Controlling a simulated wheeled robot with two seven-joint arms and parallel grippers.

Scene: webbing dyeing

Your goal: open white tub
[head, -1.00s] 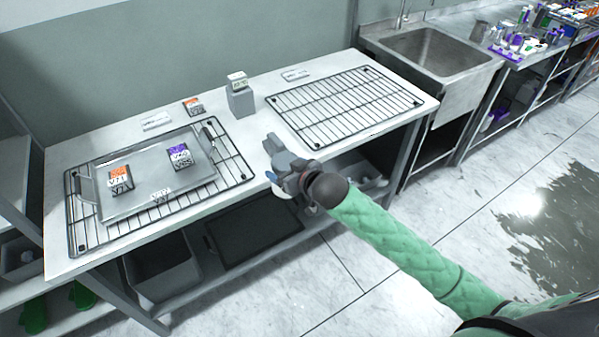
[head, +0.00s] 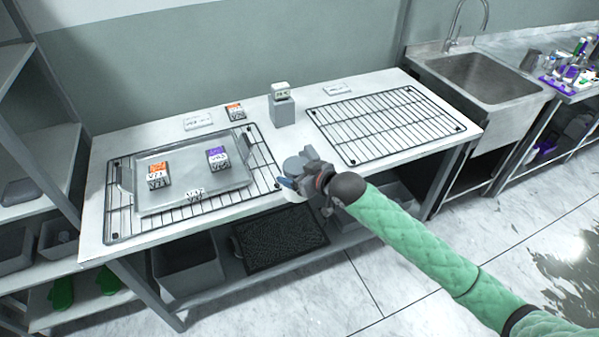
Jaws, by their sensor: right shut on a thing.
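The white tub (head: 296,195) is mostly hidden behind and below my right gripper, at the front edge of the white table; a pale rounded part of it shows. My right gripper (head: 295,169) is at the tub, with its fingers around a grey, round, lid-like piece (head: 292,166). It is shut on this piece, which looks like the tub's lid. I cannot tell whether lid and tub touch. My left gripper is not in view.
A metal tray (head: 190,202) with labelled blocks lies on the left wire rack (head: 120,222). An empty wire rack (head: 385,125) lies right. A grey block with a small white-topped jar (head: 281,92) stands at the back. The sink (head: 485,80) is further right.

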